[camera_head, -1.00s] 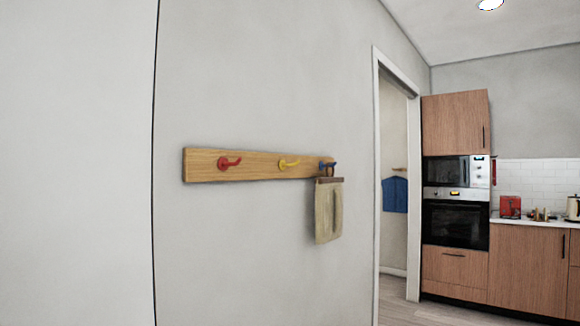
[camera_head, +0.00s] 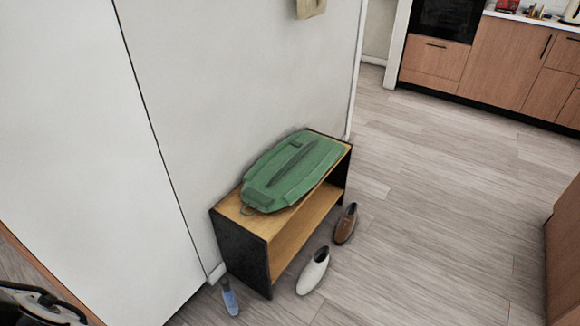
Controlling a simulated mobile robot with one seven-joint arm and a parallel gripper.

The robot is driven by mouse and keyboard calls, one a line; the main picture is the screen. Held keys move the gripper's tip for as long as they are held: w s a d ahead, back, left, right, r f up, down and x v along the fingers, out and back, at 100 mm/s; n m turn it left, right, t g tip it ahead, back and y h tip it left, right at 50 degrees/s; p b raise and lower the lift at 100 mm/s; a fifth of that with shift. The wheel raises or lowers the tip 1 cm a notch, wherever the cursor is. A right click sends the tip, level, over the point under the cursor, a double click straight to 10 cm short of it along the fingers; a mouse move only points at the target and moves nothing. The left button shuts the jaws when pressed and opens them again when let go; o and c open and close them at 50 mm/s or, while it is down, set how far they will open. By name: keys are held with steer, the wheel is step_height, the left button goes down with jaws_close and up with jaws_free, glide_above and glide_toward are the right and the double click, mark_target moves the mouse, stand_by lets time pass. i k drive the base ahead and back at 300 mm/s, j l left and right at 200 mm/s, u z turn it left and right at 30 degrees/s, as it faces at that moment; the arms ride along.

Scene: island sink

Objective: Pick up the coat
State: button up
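I cannot make out a clear coat in the present view. A green, flat item (camera_head: 294,172) with a long dark slit and a small loop lies on top of the low wooden bench. It looks more like a bag or backpack than a coat, but I cannot tell for sure. The lower end of a tan hanging cloth (camera_head: 311,8) shows at the top edge; its hook and the peg rail are out of frame. My gripper is not in view.
The bench (camera_head: 254,223) stands against the white wall. A brown shoe (camera_head: 346,224), a white shoe (camera_head: 313,271) and a blue item (camera_head: 229,297) lie on the floor beside it. Wooden cabinets (camera_head: 487,67) stand at the back right. The floor between is clear. An unclear dark object (camera_head: 40,303) shows at lower left.

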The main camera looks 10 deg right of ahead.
mark_target(291, 169)
steer(key=i+l+u, duration=0.1)
steer(key=l, duration=0.25)
steer(key=i+l+u, duration=0.1)
steer(key=i+l, duration=0.2)
steer(key=i+l+u, duration=0.1)
steer(key=l, duration=0.3)
steer(key=i+l+u, duration=0.1)
steer(key=i+l, duration=0.15)
steer(key=i+l+u, duration=0.1)
steer(key=l, duration=0.4)
steer(key=i+l+u, duration=0.15)
steer(key=l, duration=0.25)
steer(key=i+l+u, duration=0.1)
steer(key=l, duration=0.3)
steer(key=i+l+u, duration=0.1)
steer(key=i+l, duration=0.3)
steer(key=i, duration=0.15)
